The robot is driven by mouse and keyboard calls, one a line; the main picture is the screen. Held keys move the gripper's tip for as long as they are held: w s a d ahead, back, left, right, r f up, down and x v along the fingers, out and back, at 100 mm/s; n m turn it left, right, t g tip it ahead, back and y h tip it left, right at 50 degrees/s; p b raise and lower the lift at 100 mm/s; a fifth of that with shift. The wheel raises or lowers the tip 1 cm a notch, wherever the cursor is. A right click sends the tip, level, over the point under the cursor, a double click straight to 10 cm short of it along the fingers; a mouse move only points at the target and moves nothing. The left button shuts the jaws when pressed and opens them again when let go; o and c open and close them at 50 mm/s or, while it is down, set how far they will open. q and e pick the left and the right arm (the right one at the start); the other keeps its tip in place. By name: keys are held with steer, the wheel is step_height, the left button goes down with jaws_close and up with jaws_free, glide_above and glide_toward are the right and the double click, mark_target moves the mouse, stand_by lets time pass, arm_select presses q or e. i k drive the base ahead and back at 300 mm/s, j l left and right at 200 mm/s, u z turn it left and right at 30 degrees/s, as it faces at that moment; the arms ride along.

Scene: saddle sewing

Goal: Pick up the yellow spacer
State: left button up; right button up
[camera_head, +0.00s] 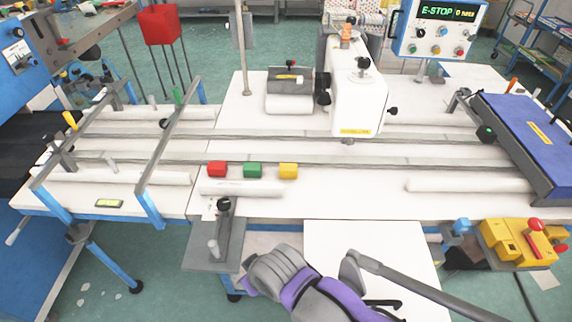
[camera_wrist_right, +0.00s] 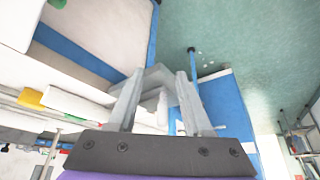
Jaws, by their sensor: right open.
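The yellow spacer (camera_head: 288,171) is a small block on the white table, at the right end of a row with a green spacer (camera_head: 252,170) and a red spacer (camera_head: 217,169). A yellow block that looks like it also shows at the left of the right wrist view (camera_wrist_right: 30,97). My right gripper (camera_wrist_right: 158,78) is open, its two grey fingers apart with no spacer between them. In the head view my purple and grey arm parts are at the bottom centre, in front of the table and apart from the spacers; the fingertips are not clear there. My left gripper is not in view.
A white sewing machine (camera_head: 360,100) stands behind and right of the spacers. A white roll (camera_head: 241,188) lies just in front of them. A grey bracket (camera_head: 218,243) sticks out at the table's front edge. A yellow control box (camera_head: 515,242) is at the right.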

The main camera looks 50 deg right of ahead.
mark_target(288, 170)
steer(key=z, duration=0.4)
steer(key=l+z, duration=0.1)
steer(key=z, duration=0.3)
steer(key=i+z, duration=0.1)
steer(key=z, duration=0.7)
steer(key=i+j+u, duration=0.1)
steer(key=j+u, duration=0.15)
steer(key=j, duration=0.2)
steer(key=i+j+u, duration=0.2)
steer(key=j, duration=0.25)
steer(key=k, duration=0.1)
